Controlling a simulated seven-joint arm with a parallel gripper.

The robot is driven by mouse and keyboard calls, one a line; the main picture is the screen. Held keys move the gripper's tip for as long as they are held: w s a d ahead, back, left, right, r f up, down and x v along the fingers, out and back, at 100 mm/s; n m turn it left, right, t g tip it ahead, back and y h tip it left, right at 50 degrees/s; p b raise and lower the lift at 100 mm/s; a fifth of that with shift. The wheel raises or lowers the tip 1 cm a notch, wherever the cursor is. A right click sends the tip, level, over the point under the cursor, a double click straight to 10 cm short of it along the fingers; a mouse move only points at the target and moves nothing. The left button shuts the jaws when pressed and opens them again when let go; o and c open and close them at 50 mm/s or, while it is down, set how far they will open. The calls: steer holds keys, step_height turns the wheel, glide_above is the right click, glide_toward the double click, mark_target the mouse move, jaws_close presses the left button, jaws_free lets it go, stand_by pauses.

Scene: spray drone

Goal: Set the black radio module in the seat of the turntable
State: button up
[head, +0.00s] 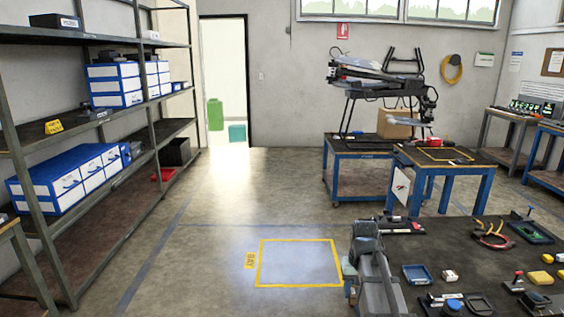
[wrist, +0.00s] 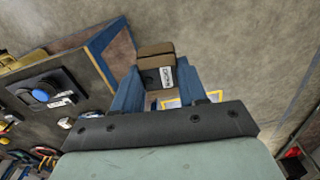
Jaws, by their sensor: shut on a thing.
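My gripper (wrist: 156,84) is shut on a small box-shaped block (wrist: 154,52) with a white label on its dark face. Its upper part looks brown in this light. It looks like the radio module, but its print is too small to read. The blue fingers stand on both sides of it. In the head view my arm is at the left edge of the near bench (head: 460,262), and the held block cannot be made out. I cannot surely pick out the turntable or its seat in either view.
The near bench carries a blue tray (head: 417,274), yellow blocks (head: 540,277), pliers (head: 493,236) and a plate with a blue knob (wrist: 40,95). A shelf rack (head: 95,150) stands left. The floor with a yellow-outlined square (head: 298,263) is clear.

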steer(key=shift+n, duration=0.5)
steer(key=a, duration=0.5)
steer(key=shift+w+r, duration=0.15)
steer(key=m, duration=1.8)
glide_above(479, 306)
step_height(479, 306, down, 8)
step_height(479, 306, down, 10)
steer(key=shift+w+d+r, duration=0.1)
steer(key=shift+w+d, duration=0.05)
steer(key=shift+f, duration=0.5)
